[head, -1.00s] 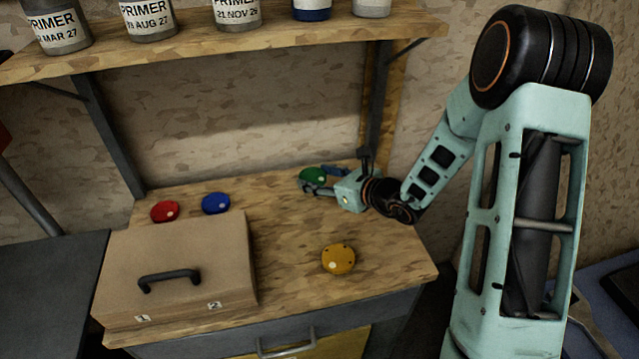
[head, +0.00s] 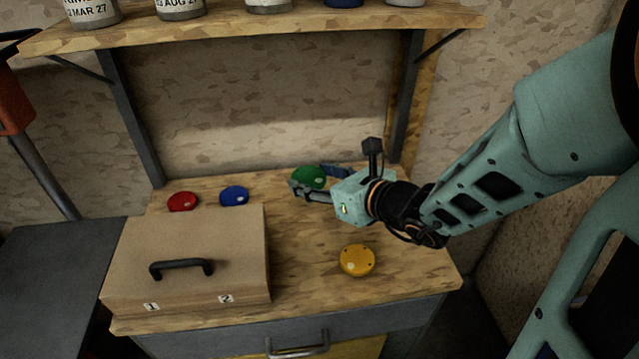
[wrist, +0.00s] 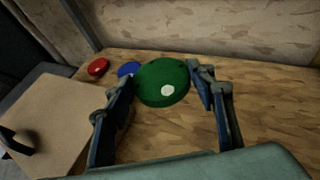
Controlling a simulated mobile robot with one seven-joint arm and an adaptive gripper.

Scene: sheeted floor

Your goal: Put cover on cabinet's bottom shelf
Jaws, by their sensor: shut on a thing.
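My gripper (head: 308,180) is shut on a round green cover (head: 309,174), with a finger on each side of it. In the wrist view the green cover (wrist: 162,82) sits between the two fingertips and shows a pale spot. It is over the back of the wooden bench top; the gap beneath it is hard to judge. A red cover (head: 183,201) and a blue cover (head: 234,196) lie at the back left, and a yellow-orange cover (head: 357,260) lies at the front right. I cannot make out the cabinet's bottom shelf.
A tan case (head: 215,240) with a black handle fills the front left of the bench. A drawer handle (head: 297,345) is below the front edge. A wooden shelf (head: 260,28) with several cans hangs above. The middle of the bench top is bare.

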